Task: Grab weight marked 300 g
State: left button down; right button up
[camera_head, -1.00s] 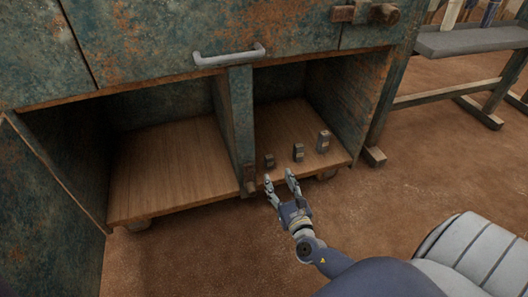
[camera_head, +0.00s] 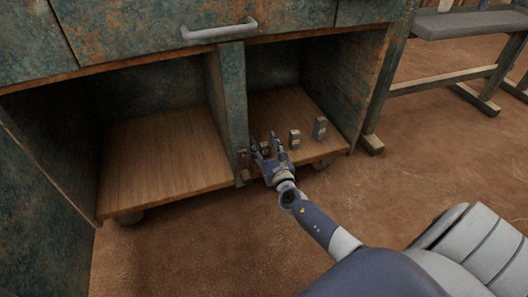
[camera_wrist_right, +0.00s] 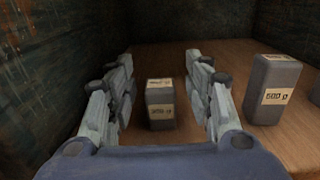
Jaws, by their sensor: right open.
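Three grey weights stand upright in a row on the wooden shelf in the cabinet's right compartment. The smallest weight (camera_wrist_right: 160,105) is between my right gripper's open fingers in the wrist view, with a gap on each side. It has pale labels on its top and front, too blurred to read surely. The middle weight (camera_head: 295,139), which also shows in the wrist view (camera_wrist_right: 272,88), has a label that looks like 500 g. The tallest weight (camera_head: 319,127) stands furthest right, its marking unreadable. My right gripper (camera_head: 264,143) is at the shelf's front edge. My left gripper is not in view.
A rusty divider (camera_head: 232,105) stands close to the left of my right gripper. The left compartment's shelf (camera_head: 165,160) is empty. A drawer handle (camera_head: 220,30) juts out above. A grey bench (camera_head: 465,24) stands at the right.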

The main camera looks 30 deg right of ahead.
grip_shut()
jog(key=shift+r, duration=0.1)
